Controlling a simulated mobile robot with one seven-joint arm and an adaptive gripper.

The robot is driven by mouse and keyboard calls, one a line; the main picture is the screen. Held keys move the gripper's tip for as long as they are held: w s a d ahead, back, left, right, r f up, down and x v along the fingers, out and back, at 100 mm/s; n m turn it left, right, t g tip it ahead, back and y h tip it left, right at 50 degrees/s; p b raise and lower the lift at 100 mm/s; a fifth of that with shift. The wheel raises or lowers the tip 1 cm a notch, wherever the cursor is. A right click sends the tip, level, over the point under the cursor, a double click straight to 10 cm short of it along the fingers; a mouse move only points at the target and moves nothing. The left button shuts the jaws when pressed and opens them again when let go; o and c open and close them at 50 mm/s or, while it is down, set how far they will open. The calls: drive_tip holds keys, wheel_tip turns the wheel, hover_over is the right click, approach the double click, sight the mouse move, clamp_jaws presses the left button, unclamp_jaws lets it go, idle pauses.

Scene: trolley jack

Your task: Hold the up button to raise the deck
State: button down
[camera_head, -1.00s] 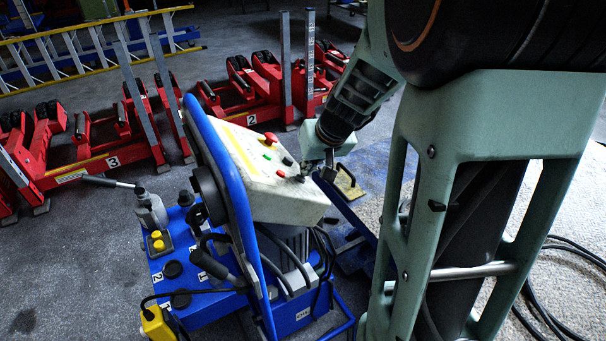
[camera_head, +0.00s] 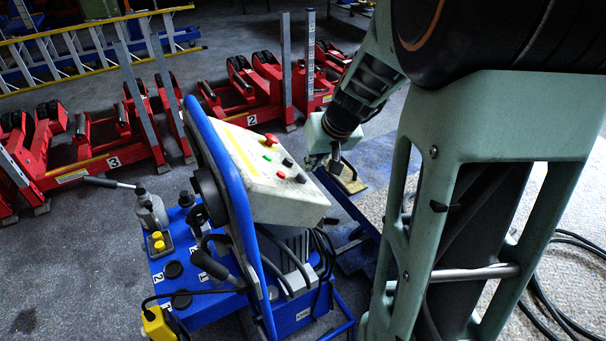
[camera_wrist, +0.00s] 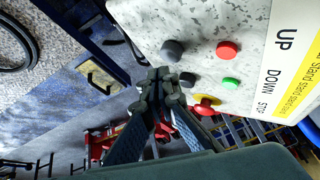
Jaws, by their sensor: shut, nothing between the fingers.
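The grey-white sloped control panel (camera_head: 255,185) faces my arm, and its UP, DOWN and STOP labels show in the wrist view (camera_wrist: 250,25). The black up button (camera_head: 300,178) sits near the panel's lower right edge, beside a red round one (camera_head: 280,175). It also shows in the wrist view (camera_wrist: 172,50), in line with UP. My gripper (camera_head: 335,164) is shut and empty, just right of the panel and apart from the up button. In the wrist view its closed fingertips (camera_wrist: 163,80) appear below the up button and near the dark down button (camera_wrist: 187,80).
A red stop knob on yellow (camera_wrist: 206,104) and a green button (camera_wrist: 230,83) are close by. A blue tubular frame (camera_head: 225,160) borders the panel's left. Red lifting stands (camera_head: 250,95) stand behind. Cables (camera_head: 570,270) lie on the floor at right.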

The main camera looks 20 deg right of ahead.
drive_tip(key=shift+w+d+r+p, duration=0.15)
drive_tip(key=shift+d+r+p, duration=0.2)
drive_tip(key=shift+d+r, duration=0.55)
drive_tip(key=shift+w+d+r+p, duration=0.15)
drive_tip(key=shift+d+r+p, duration=0.35)
drive_tip(key=shift+r, duration=0.55)
drive_tip(key=shift+d, duration=0.15)
idle(0.6)
